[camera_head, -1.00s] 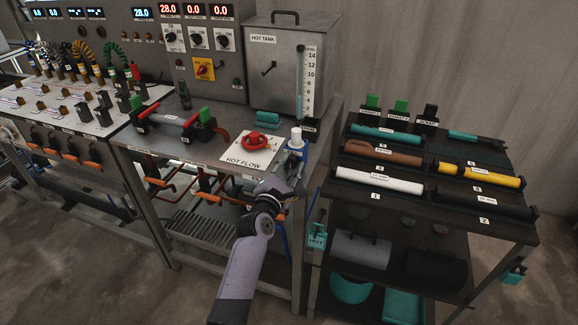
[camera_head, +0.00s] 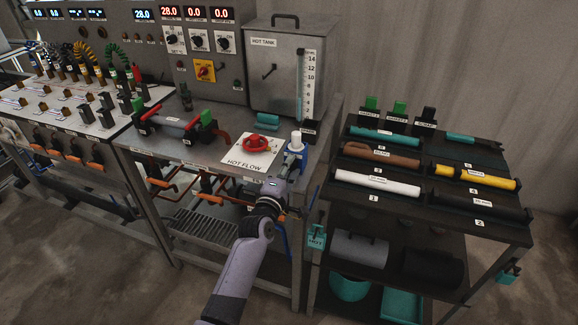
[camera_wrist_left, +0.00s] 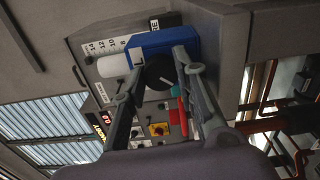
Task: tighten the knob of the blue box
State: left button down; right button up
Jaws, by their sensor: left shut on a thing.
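The blue box (camera_head: 302,155) stands at the right front corner of the steel bench, with a white cylinder (camera_head: 296,138) on top. It also shows in the left wrist view (camera_wrist_left: 178,40), with its black round knob (camera_wrist_left: 160,73) carrying a white pointer line. My left gripper (camera_head: 289,162) is at the front of the box. In the left wrist view its fingers (camera_wrist_left: 157,66) lie on either side of the knob and are shut on it. The knob is hidden in the head view. My right gripper is not in view.
A red valve wheel (camera_head: 262,145) on the HOT FLOW plate sits just left of the box. The hot tank (camera_head: 287,75) stands behind. A dark rack (camera_head: 400,205) with several tubes stands to the right. Pipes (camera_head: 185,180) run under the bench.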

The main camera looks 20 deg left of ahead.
pick_arm(q)
jog(key=m+p, duration=0.1)
jog(key=m, duration=0.2)
jog(key=shift+m, duration=0.4)
jog(key=m+p, duration=0.1)
jog(key=m, duration=0.2)
jog(key=shift+m, duration=0.3)
jog(key=m, duration=0.3)
jog(key=shift+m+p, duration=0.3)
jog(key=shift+p, duration=0.1)
jog(key=m, duration=0.3)
jog(key=shift+f+m+p, duration=0.1)
jog(key=shift+m+p, duration=0.2)
jog(key=m, duration=0.3)
jog(key=shift+m, duration=0.3)
jog(key=m, duration=0.2)
jog(key=shift+m, duration=0.4)
jog(key=m, duration=0.3)
jog(key=shift+f, duration=0.1)
jog(key=shift+m+b, duration=0.55)
jog(key=shift+m, duration=1.15)
